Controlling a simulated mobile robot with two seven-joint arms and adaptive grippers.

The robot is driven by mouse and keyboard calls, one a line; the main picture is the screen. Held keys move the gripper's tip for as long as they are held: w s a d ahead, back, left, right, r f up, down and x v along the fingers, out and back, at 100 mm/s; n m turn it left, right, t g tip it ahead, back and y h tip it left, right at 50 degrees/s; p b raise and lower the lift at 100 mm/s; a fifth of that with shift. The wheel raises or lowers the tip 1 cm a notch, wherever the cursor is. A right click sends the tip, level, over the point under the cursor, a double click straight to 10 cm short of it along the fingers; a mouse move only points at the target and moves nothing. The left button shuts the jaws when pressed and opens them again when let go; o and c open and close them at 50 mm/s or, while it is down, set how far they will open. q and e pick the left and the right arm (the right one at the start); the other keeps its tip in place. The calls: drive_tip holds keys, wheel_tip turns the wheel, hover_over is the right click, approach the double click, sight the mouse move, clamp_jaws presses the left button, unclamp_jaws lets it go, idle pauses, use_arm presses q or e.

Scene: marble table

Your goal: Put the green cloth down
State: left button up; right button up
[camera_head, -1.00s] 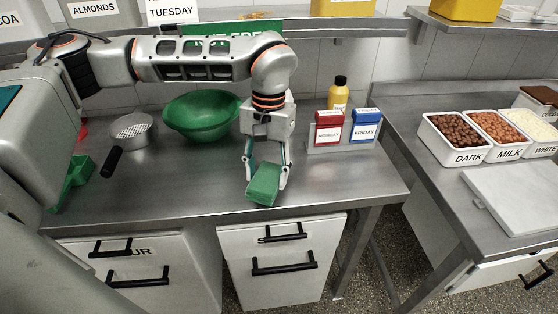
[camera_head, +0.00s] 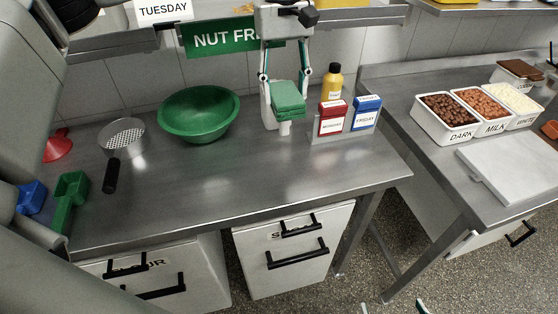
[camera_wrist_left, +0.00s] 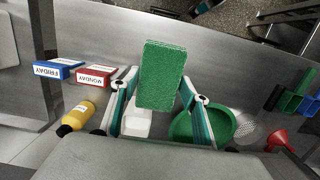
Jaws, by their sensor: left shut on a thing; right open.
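The green cloth (camera_head: 288,97), a thick folded block, is held in the air between the fingers of my left gripper (camera_head: 284,88). It is above the back of the steel table (camera_head: 235,200), in front of a white container (camera_head: 269,112). In the left wrist view the cloth (camera_wrist_left: 162,75) sits between both fingers, clear of the tabletop. My right gripper (camera_head: 392,307) shows only its fingertips at the bottom edge, apart and empty, over the floor.
A green bowl (camera_head: 198,115) and a sieve (camera_head: 122,138) stand to the left. A yellow bottle (camera_head: 332,82), red Monday box (camera_head: 332,117) and blue Friday box (camera_head: 366,113) stand close on the right. The table's front middle is clear.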

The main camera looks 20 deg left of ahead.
use_arm(q)
wheel_tip(320, 180, down, 20)
drive_tip(key=shift+r, duration=0.15)
idle(0.4)
drive_tip(key=shift+f, duration=0.2)
drive_tip(key=o, duration=1)
drive_tip(key=r, duration=0.8)
drive_tip(key=w+r, duration=0.1)
drive_tip(key=r, duration=0.3)
drive_tip(key=shift+w+a+r, duration=0.1)
drive_tip(key=shift+a+r, duration=0.05)
drive_tip(key=shift+a, duration=0.2)
